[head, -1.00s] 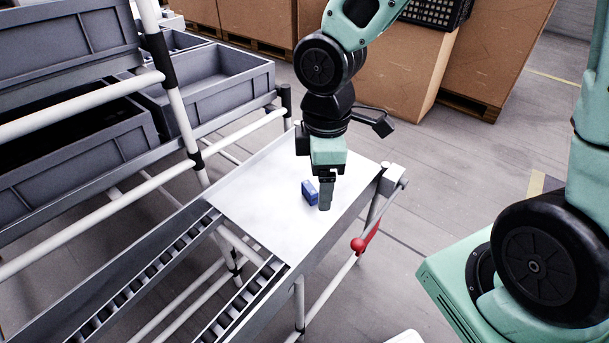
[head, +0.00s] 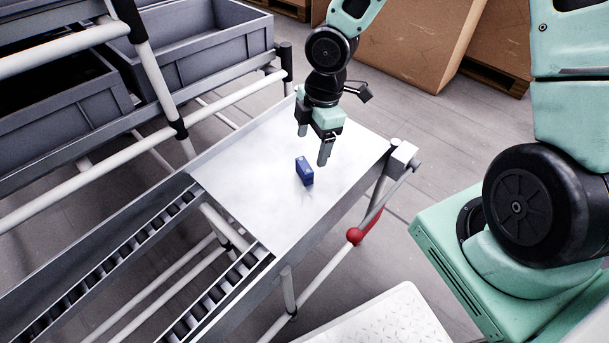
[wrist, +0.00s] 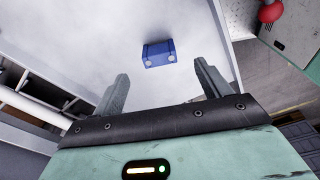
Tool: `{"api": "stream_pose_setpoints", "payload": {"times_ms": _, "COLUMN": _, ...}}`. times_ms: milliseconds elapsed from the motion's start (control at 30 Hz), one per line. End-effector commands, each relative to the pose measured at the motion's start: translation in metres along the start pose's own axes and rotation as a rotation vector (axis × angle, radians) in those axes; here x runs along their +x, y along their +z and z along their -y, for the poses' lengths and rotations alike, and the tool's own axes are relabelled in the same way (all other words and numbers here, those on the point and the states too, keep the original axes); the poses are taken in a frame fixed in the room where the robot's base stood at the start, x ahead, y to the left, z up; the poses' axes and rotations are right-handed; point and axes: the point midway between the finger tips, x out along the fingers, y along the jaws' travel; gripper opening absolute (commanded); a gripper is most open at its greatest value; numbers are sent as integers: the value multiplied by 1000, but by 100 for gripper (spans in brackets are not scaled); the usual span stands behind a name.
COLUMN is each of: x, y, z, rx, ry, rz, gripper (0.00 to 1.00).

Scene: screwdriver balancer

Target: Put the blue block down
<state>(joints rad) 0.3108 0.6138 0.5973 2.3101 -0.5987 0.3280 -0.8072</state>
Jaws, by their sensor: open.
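The blue block (head: 304,171) rests on the light metal table top (head: 245,185), near its middle. It also shows in the wrist view (wrist: 159,53), beyond the fingertips and between their lines. My gripper (head: 312,148) is above the table, behind and above the block in the head view. Its two fingers are spread apart with nothing between them. In the wrist view the open fingers (wrist: 160,82) are apart from the block. Nothing hides the block in either view.
Roller tracks (head: 215,295) run off the table's near left side. A rack with grey bins (head: 195,50) stands at the left. Cardboard boxes (head: 415,40) stand behind. The table top around the block is clear.

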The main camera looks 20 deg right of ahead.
Motion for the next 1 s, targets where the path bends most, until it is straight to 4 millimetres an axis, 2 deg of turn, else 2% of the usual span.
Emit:
{"api": "stream_pose_setpoints", "payload": {"times_ms": 33, "x": 15, "y": 0, "z": 1, "rx": -3, "ry": -3, "rz": 0, "gripper": 76}}
{"api": "stream_pose_setpoints", "payload": {"times_ms": 100, "x": 24, "y": 0, "z": 0, "rx": -2, "ry": -2, "rz": 0, "gripper": 76}}
{"api": "stream_pose_setpoints", "payload": {"times_ms": 367, "x": 42, "y": -1, "z": 0, "rx": 0, "ry": 0, "rz": -1, "gripper": 76}}
{"api": "stream_pose_setpoints", "payload": {"times_ms": 633, "x": 81, "y": -5, "z": -2, "rx": -1, "ry": -2, "rz": 1, "gripper": 76}}
{"api": "stream_pose_setpoints", "payload": {"times_ms": 767, "x": 88, "y": -5, "z": -2, "rx": 0, "ry": 0, "rz": 0, "gripper": 76}}
{"api": "stream_pose_setpoints", "payload": {"times_ms": 967, "x": 87, "y": -5, "z": -2, "rx": 1, "ry": 0, "rz": 0, "gripper": 76}}
{"api": "stream_pose_setpoints", "payload": {"times_ms": 1000, "x": 87, "y": -5, "z": -2, "rx": 1, "ry": 0, "rz": 0, "gripper": 74}}
